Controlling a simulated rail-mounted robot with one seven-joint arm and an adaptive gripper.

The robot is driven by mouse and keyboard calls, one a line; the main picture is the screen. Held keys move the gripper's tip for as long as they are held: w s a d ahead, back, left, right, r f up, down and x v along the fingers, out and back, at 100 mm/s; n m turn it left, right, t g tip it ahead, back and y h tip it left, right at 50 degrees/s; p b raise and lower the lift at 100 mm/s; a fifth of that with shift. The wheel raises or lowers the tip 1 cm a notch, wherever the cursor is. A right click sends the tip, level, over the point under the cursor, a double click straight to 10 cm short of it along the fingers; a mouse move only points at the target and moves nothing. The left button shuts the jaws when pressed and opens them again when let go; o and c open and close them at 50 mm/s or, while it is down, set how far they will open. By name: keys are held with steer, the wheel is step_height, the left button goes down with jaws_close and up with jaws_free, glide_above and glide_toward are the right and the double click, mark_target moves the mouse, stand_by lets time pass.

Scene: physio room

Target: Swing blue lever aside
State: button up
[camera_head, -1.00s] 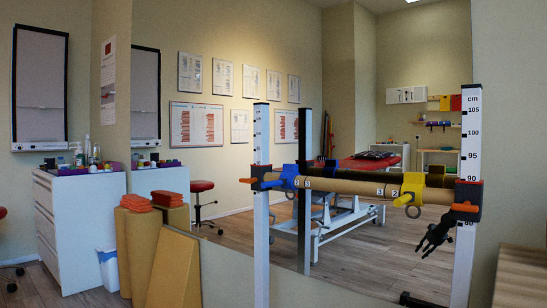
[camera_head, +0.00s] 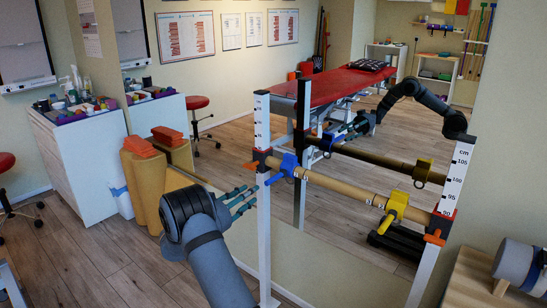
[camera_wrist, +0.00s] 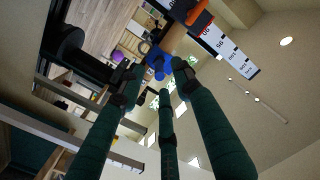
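The blue lever (camera_head: 284,168) sits on a tan wooden rail (camera_head: 335,186), close to its left upright post, in the head view. My gripper (camera_head: 247,198) is left of the blue lever and a little lower in the picture. Its dark green fingers are spread, pointing right, with nothing between them. In the wrist view, the blue lever (camera_wrist: 158,66) shows beyond the fingertips of my gripper (camera_wrist: 155,86), apart from them. The exact gap in depth is hard to tell.
A yellow lever (camera_head: 394,207) sits further right on the rail. White posts (camera_head: 264,220) with orange-ended clamps hold the rail. A large mirror behind reflects the rail and my arm. Tan rolls (camera_head: 150,185) and a white cabinet (camera_head: 85,165) stand left.

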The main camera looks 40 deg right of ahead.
mark_target(281, 175)
steer(key=shift+m+g, duration=0.3)
steer(key=shift+g, duration=0.2)
steer(key=x, duration=0.3)
steer(key=s+r+p+x, duration=0.1)
steer(key=x, duration=0.7)
steer(key=shift+s+d+r, duration=0.2)
steer(key=shift+s+d, duration=0.1)
steer(key=shift+s, duration=0.05)
steer(key=c, duration=0.8)
